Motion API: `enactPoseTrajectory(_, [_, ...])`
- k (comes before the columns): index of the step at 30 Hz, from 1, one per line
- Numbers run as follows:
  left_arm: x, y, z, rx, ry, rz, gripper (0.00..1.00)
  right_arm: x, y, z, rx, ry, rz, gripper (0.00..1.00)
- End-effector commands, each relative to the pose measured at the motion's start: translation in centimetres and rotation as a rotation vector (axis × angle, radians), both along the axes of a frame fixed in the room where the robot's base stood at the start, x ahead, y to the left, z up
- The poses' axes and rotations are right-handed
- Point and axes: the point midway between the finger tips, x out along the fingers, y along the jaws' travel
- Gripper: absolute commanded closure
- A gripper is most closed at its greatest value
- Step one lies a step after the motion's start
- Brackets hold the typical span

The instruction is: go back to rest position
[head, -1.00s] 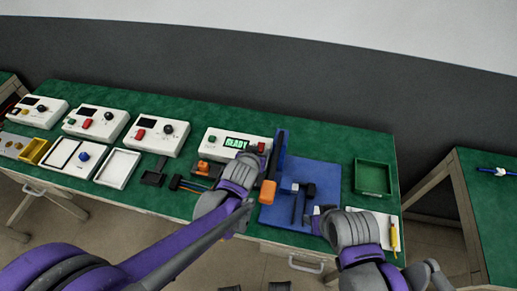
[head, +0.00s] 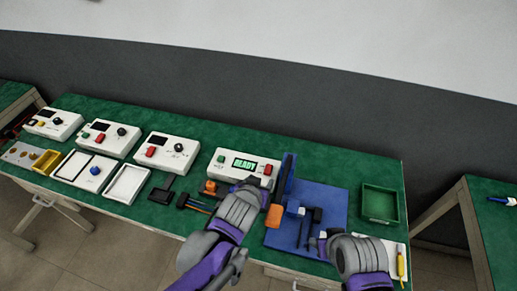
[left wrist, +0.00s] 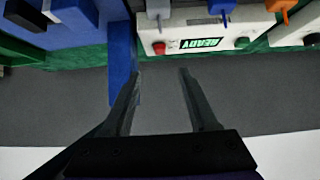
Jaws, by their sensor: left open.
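My left gripper (head: 250,185) is over the front of the white device with the lit READY display (head: 244,162). In the left wrist view its two fingers (left wrist: 162,82) are spread with nothing between them. That view shows the device upside down (left wrist: 180,45), beyond the fingertips. My right gripper (head: 320,240) is low over the front right of the blue mat (head: 333,200). Its fingers are small and partly hidden by its own hand, so its opening is unclear.
A blue upright bar (head: 281,178) and an orange block (head: 274,217) stand beside my left gripper. A dark-headed tool (head: 312,215) lies on the mat. A green tray (head: 380,204) is at right. More white devices (head: 166,150) line the table to the left.

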Motion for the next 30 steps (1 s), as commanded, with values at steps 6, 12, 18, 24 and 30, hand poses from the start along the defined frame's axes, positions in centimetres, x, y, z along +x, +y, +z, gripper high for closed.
enactPoseTrajectory(6, [-0.1,0.3,0.0,0.001,0.004,0.005,0.4,0.0,0.0,0.0,0.0,0.0,0.0,0.5])
enactPoseTrajectory(12, [-2.3,6.5,0.8,0.04,0.086,0.093,0.4,0.2,0.0,0.8,0.0,-0.004,0.0,0.5])
enactPoseTrajectory(18, [-8.9,15.3,1.0,0.075,0.255,0.229,0.4,0.5,0.0,2.0,0.0,-0.01,0.0,0.5])
enactPoseTrajectory(24, [-14.4,19.1,0.6,0.07,0.376,0.298,0.4,0.7,0.0,2.7,0.0,-0.014,0.0,0.5])
enactPoseTrajectory(30, [-16.1,19.7,0.3,0.065,0.412,0.311,0.4,0.8,0.0,2.8,0.0,-0.015,0.0,0.5])
